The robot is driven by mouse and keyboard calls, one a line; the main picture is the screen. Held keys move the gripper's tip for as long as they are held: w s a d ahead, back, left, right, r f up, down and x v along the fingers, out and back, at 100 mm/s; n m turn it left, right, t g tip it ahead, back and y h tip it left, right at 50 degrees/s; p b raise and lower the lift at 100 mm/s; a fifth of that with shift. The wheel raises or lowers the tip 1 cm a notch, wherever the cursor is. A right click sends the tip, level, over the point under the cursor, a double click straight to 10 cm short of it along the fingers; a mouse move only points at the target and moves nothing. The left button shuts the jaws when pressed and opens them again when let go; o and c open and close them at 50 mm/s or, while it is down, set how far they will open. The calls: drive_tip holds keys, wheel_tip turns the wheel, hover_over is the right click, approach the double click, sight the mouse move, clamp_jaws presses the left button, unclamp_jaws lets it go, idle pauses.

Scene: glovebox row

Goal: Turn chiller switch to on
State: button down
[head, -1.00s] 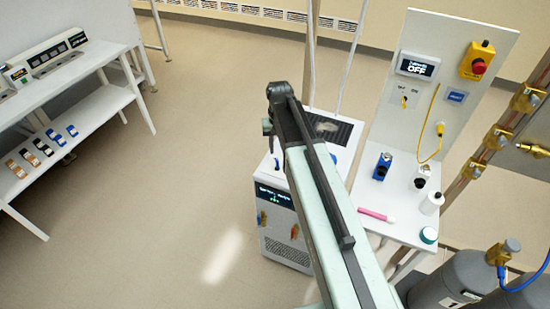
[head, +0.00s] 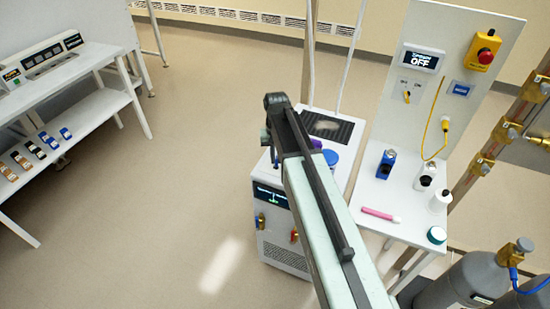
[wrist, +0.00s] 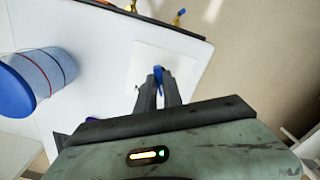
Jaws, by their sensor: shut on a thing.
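The chiller is a white cabinet (head: 285,226) with a lit front display (head: 270,196), below the end of my arm in the head view. The display's text is too small to read. In the wrist view, a blue switch handle (wrist: 158,74) stands on a pale square plate (wrist: 146,62) on the white top surface. My gripper (wrist: 159,84) is shut on this blue handle, with dark fingers on either side of it. The handle's lower part is hidden by the fingers.
A blue-lidded container (wrist: 40,82) stands left of my gripper in the wrist view. A bench (head: 405,208) with bottles and a pink pen-like item (head: 379,214) is at right. Its panel display (head: 419,59) reads OFF. Gas cylinders (head: 462,284) stand front right. Open floor lies left.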

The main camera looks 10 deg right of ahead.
sight(276, 160)
drive_tip(key=shift+m, duration=2.8)
drive_tip(key=c, duration=1.5)
unclamp_jaws()
drive_tip(key=shift+r, duration=0.1)
wheel_tip(276, 160, up, 8)
drive_tip(key=p, duration=0.8)
drive_tip(key=shift+f, duration=0.2)
